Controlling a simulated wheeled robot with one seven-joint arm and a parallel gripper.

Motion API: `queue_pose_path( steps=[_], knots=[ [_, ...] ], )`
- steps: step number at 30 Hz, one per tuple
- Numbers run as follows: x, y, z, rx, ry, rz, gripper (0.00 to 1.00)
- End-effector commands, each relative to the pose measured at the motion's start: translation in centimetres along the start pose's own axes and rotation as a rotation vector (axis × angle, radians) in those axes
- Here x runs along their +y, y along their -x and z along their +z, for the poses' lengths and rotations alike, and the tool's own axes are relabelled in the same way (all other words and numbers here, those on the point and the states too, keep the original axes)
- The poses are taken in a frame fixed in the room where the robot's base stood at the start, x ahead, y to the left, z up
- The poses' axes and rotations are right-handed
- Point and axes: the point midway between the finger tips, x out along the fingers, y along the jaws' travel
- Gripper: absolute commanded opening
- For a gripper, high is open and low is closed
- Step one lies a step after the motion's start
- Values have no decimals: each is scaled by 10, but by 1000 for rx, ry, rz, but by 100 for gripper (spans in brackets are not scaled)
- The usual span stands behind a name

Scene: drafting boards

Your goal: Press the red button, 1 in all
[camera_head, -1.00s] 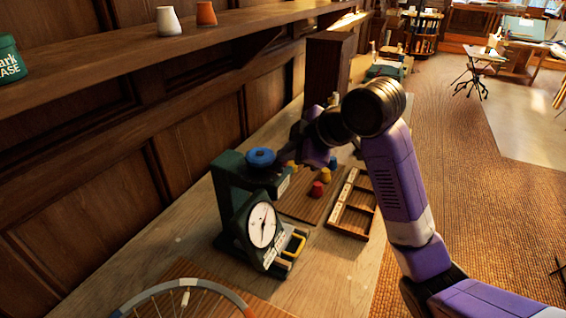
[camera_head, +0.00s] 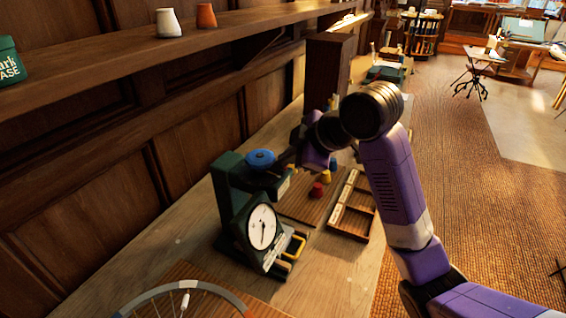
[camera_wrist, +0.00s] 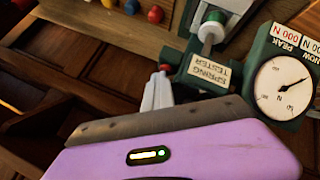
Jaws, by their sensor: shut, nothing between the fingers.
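A red button (camera_head: 317,190) stands on a wooden board beside yellow and blue ones. In the wrist view a red button (camera_wrist: 155,14) shows at the top, apart from the fingers. My gripper (camera_head: 287,159) is shut and empty, just right of the blue knob (camera_head: 261,159) on the dark green spring tester (camera_head: 229,197). In the wrist view the pale fingertips of my gripper (camera_wrist: 158,84) are beside the tester's label. A small red part (camera_wrist: 165,68) shows just beyond them; I cannot tell what it belongs to or whether they touch it.
The tester's dial (camera_head: 262,227) faces forward, with a yellow handle (camera_head: 297,247) beside it. A compartmented wooden tray (camera_head: 352,218) lies right of the board. A spoked wheel (camera_head: 187,291) lies in front. A wall shelf (camera_head: 120,56) runs along the left.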

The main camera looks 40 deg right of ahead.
Motion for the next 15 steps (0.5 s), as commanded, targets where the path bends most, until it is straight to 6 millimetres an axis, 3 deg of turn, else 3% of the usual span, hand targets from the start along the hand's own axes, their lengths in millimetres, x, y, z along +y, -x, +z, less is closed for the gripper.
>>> queue_pose_path(
  steps=[5,15],
  knots=[
    [3,8,-11,10,9,-3,0],
    [5,10,-11,11,7,4,0]
  ],
)
